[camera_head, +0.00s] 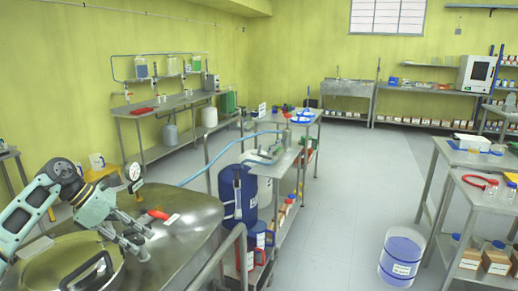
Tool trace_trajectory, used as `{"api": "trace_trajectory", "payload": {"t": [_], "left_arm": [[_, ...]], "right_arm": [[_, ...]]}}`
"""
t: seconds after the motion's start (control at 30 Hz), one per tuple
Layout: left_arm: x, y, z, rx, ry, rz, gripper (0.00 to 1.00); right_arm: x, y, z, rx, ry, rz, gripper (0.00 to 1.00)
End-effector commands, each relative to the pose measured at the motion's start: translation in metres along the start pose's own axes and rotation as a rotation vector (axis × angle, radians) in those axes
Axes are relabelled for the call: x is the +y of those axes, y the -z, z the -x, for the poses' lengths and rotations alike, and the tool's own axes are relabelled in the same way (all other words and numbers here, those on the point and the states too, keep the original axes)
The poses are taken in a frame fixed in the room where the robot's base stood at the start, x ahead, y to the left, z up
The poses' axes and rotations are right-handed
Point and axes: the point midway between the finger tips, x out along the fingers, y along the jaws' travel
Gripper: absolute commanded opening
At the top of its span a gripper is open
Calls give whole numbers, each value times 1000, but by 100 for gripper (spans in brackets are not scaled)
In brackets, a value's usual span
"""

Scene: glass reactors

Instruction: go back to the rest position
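My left gripper (146,241) hangs over the metal lid of a large reactor vessel (190,240) at the lower left. A round gauge (133,172) stands upright behind the gripper. My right gripper is not in view.
A metal rail (232,245) runs along the vessel's right side. Beyond it are a blue drum (238,195) and a narrow bench with a blue hose (215,162). A blue bucket (402,256) stands on the floor, near tables at right. The middle aisle (345,190) is clear.

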Motion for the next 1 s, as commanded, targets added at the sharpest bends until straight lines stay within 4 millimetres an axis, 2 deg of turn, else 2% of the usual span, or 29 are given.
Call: {"api": "trace_trajectory", "payload": {"t": [0.03,0.17,0.2,0.3,0.43,0.5,0.57,0.67,0.77,0.87,0.9,0.97,1.0], "left_arm": [[-4,-11,-20,-43,5,-2,37],[-21,-54,-69,-214,15,24,37],[-30,-71,-88,-290,25,47,37],[-60,-119,-126,-525,62,159,37],[-92,-165,-143,-832,129,406,37],[-103,-177,-142,-983,168,579,37],[-108,-178,-139,-1103,200,747,37],[-108,-164,-133,-1275,246,1062,37],[-105,-127,-131,-1409,273,1413,37],[-107,-72,-137,-1500,272,1791,37],[-111,-47,-142,-1523,262,1947,37],[-122,-6,-151,-1542,235,2185,37],[-132,23,-157,-1546,206,2343,37]], "right_arm": [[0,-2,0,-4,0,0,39],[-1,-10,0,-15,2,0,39],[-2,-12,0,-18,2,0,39],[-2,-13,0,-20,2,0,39],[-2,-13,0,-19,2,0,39],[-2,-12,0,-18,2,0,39],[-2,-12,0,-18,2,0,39],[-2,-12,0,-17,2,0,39],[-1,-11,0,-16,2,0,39],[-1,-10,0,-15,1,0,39],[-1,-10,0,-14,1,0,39],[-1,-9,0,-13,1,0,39],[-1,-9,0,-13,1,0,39]]}}
